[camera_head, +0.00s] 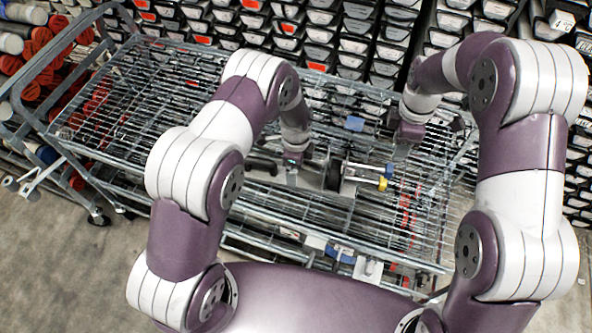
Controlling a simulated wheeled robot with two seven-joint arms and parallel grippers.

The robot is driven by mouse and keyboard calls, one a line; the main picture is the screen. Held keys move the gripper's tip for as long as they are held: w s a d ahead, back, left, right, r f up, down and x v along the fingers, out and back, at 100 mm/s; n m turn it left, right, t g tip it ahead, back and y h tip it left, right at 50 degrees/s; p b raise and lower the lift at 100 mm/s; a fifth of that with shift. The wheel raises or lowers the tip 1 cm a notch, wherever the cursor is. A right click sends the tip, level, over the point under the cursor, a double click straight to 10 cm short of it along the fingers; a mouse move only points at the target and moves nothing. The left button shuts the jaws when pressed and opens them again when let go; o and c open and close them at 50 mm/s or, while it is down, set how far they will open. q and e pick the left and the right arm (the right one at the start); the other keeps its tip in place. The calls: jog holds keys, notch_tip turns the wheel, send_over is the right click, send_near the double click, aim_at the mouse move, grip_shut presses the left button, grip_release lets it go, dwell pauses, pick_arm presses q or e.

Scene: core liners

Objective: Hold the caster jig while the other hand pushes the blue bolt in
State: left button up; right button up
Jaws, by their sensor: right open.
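The caster jig (348,187) is a small grey piece with a dark wheel (333,175), lying on the wire cart top near its middle. Two rods stick out from its right side. One ends in a blue head, which looks like the blue bolt (389,170); the other ends in a yellow head (382,184). My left gripper (291,178) is low at the left of the jig; its fingers are too small and dark to read. My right gripper (399,152) is open, just above and right of the blue head, apart from it as far as I can tell.
The wire cart (180,90) has raised metal rims, and its left part is bare. Racks of dark core trays (370,45) stand close behind. Red and white tubes (30,70) are stacked at the left.

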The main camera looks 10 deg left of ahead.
pick_arm(q)
notch_tip(320, 180, down, 6)
jog(key=shift+r, duration=0.1)
jog(key=c, duration=1.7)
